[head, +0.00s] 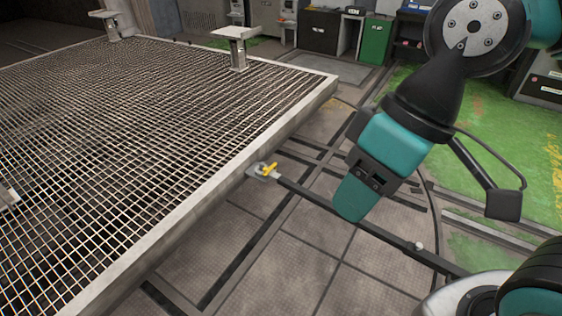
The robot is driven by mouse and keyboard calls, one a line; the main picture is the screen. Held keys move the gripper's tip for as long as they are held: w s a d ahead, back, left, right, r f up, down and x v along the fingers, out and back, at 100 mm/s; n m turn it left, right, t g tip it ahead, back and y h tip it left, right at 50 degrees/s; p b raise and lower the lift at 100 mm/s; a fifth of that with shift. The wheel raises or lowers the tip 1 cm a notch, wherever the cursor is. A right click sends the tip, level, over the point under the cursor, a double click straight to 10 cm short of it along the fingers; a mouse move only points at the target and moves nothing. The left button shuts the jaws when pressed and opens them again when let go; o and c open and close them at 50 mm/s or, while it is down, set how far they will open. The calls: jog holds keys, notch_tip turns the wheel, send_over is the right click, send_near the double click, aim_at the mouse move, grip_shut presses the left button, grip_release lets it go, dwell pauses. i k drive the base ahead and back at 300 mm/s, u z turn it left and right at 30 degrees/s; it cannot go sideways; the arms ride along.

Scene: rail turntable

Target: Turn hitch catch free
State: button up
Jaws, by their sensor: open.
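The hitch catch (268,169) is a small yellow lever on a light metal fitting at the near right edge of the grated deck (215,186). The lever lies at a slant across the fitting. A dark bar (330,206) runs from the fitting toward the lower right and carries a small pale knob (418,247). My gripper (425,200) is open and empty, to the right of the catch and above the bar in the picture. It is clear of the catch. Its exact height above the bar cannot be told.
Two pale metal posts (237,52) (110,22) stand on the deck's far side. Paved floor with dark rails (240,262) lies right of the deck. Dark cabinets (319,33) and a green bin (376,40) stand at the back. A green floor area (450,170) is at right.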

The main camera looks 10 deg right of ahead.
aim_at(270, 167)
jog(key=u, duration=0.45)
jog(key=i, duration=1.95)
jog(key=z, duration=0.2)
